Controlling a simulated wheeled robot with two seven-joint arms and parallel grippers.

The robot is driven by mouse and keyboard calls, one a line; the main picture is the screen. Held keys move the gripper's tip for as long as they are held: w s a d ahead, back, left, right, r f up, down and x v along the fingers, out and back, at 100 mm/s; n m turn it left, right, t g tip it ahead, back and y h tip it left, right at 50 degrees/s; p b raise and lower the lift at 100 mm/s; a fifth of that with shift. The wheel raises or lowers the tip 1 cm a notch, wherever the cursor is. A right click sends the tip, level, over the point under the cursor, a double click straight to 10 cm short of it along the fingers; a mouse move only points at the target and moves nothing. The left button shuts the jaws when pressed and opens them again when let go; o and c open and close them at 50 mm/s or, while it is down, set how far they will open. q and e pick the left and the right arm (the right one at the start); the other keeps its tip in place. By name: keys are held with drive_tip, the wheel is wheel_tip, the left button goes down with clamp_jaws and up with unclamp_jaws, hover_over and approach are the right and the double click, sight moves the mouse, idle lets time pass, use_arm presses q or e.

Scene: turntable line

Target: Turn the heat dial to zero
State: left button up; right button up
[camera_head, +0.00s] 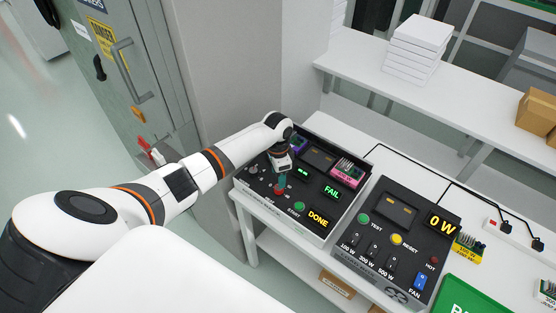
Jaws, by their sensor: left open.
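My left arm reaches in from the left over the left black console (338,223). My left gripper (280,182) points down at the console's left part, and its jaws are open. A red round control (279,191) shows right at the fingertips; I cannot tell whether they touch it. I cannot make out which control is the heat dial; the arm and gripper cover part of the panel. The console's displays read FAIL (332,191) and DONE (318,219). My right gripper is not in view.
A green START button (299,206) is close to the gripper. A second console (376,217) with switches and a 0 W display (443,223) stands to the right. A pink-edged circuit board (347,171) lies on the left console. A shelf with white boxes (417,44) is behind.

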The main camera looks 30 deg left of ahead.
use_arm(q)
wheel_tip(320, 180, up, 7)
drive_tip(key=b, duration=0.1)
drive_tip(key=shift+a, duration=0.2)
drive_tip(key=shift+w, duration=0.1)
